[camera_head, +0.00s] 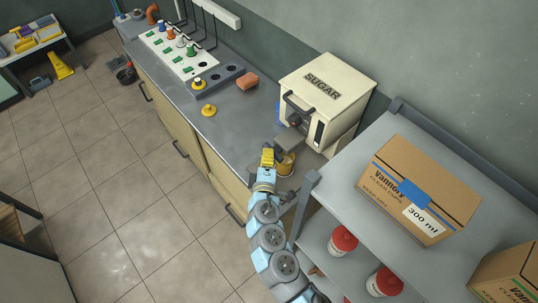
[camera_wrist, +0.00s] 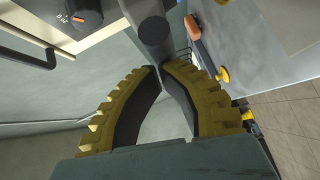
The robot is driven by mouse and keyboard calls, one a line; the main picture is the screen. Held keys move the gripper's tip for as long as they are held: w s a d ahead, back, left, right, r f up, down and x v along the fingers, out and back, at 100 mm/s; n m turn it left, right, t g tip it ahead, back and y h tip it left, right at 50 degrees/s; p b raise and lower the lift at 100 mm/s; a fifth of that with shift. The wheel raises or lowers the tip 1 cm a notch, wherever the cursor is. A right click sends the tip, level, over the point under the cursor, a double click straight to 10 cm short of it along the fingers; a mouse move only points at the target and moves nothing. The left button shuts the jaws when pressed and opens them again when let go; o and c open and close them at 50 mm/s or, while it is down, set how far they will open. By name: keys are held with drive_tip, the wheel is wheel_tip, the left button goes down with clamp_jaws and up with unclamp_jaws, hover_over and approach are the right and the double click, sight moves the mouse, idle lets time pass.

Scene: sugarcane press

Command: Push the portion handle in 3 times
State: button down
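The cream sugar dispenser box (camera_head: 325,98), labelled SUGAR, stands at the right end of the grey counter. Its front has a dark bar handle (camera_head: 297,105) and a dark knob (camera_head: 295,119); the knob also shows at the top left of the wrist view (camera_wrist: 84,14). A dark cylindrical end (camera_wrist: 155,36), which looks like the portion handle, is just beyond my fingertips. My gripper (camera_head: 268,152) is low in front of the box. In the wrist view its yellow, ribbed fingers (camera_wrist: 161,68) curve together with tips meeting or nearly so, nothing between them. Contact with the cylinder is unclear.
An orange-brown block (camera_head: 247,81) and a yellow knobbed piece (camera_head: 209,110) lie on the counter. A grey shelf (camera_head: 360,160) with a Vannory carton (camera_head: 418,190) stands close on the right.

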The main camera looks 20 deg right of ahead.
drive_tip(key=shift+s+a, duration=0.2)
drive_tip(key=shift+a, duration=0.3)
drive_tip(key=w+a+b+v, duration=0.1)
drive_tip(key=a+v, duration=0.1)
drive_tip(key=v, duration=1)
drive_tip(key=shift+r+b, duration=0.2)
drive_tip(key=shift+b, duration=0.2)
drive_tip(key=shift+s, duration=0.1)
